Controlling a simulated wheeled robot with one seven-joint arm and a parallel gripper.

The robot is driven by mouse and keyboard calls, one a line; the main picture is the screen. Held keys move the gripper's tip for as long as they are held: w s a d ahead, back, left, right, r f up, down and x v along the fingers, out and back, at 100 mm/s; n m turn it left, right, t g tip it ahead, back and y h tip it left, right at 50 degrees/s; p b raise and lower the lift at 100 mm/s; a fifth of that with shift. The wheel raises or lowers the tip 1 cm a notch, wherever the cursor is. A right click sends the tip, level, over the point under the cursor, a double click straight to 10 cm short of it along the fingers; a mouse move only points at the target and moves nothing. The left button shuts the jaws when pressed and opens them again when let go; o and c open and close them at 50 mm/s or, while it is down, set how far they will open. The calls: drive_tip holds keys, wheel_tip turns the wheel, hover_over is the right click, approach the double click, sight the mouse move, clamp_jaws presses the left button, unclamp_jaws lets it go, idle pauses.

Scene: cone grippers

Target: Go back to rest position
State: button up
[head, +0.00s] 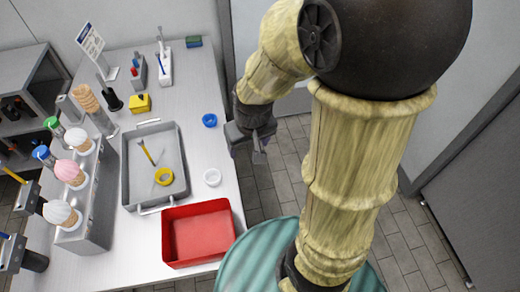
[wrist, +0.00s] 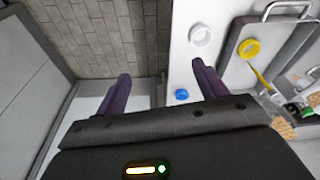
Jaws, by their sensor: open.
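My gripper (wrist: 160,88) shows in the wrist view with its two purple fingers spread wide apart and nothing between them. In the head view my gripper (head: 258,148) hangs just past the right edge of the white table (head: 217,145), over the tiled floor. It touches nothing that I can see. My arm is folded upward and bends down to the gripper.
The table holds a grey tray (head: 132,160) with a yellow ring (head: 164,176), a red bin (head: 166,240), a blue ring (head: 209,120), a white ring (head: 212,177) and a stand (head: 98,215) with several ice cream cones. The floor (head: 285,165) beside it is clear.

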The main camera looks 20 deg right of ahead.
drive_tip(key=s+d, duration=0.1)
drive_tip(key=s+d+m, duration=0.1)
drive_tip(key=s, duration=0.1)
drive_tip(key=p+v, duration=0.3)
drive_tip(key=shift+w+a+r, duration=0.1)
drive_tip(key=shift+w+r, duration=0.15)
drive_tip(key=shift+w, duration=0.1)
idle(1.0)
